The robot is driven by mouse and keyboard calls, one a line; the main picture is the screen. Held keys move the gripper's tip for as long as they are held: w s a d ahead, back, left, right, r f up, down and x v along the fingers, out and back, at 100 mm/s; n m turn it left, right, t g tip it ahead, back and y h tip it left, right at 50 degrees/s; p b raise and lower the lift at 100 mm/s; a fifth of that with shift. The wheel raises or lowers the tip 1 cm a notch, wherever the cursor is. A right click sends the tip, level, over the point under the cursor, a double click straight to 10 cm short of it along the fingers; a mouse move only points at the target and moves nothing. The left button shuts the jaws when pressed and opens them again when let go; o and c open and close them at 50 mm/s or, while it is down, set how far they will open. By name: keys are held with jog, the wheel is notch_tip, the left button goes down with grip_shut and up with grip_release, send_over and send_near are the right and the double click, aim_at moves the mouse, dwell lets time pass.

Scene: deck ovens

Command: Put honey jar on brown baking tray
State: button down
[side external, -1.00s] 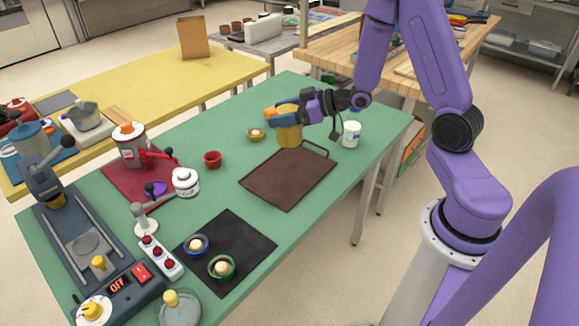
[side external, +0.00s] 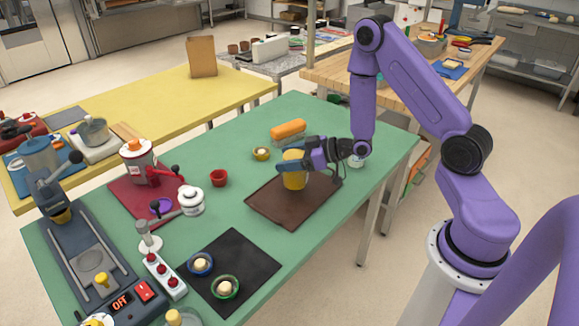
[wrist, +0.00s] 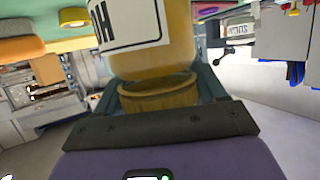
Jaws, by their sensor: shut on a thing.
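The honey jar (side external: 294,180) is amber-yellow and stands roughly upright over the far part of the brown baking tray (side external: 270,207). I cannot tell whether its base touches the tray. My gripper (side external: 290,165) reaches in from the right and is shut on the jar. In the wrist view, the jar (wrist: 180,45) fills the top middle, with a white label partly showing dark letters. The two fingers of my gripper (wrist: 160,90) lie on either side of it.
An orange-topped block (side external: 288,131) and a small yellow bowl (side external: 261,153) lie beyond the tray. A red cup (side external: 219,178) stands left of the tray. A black mat (side external: 240,250) holds two bowls nearer the camera.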

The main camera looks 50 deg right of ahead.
jog(key=shift+f, duration=1.4)
jog(key=shift+c, duration=0.5)
grip_release()
jog(key=shift+f, duration=0.15)
jog(key=v, duration=0.7)
jog(key=shift+s, duration=0.25)
jog(key=shift+r, duration=0.25)
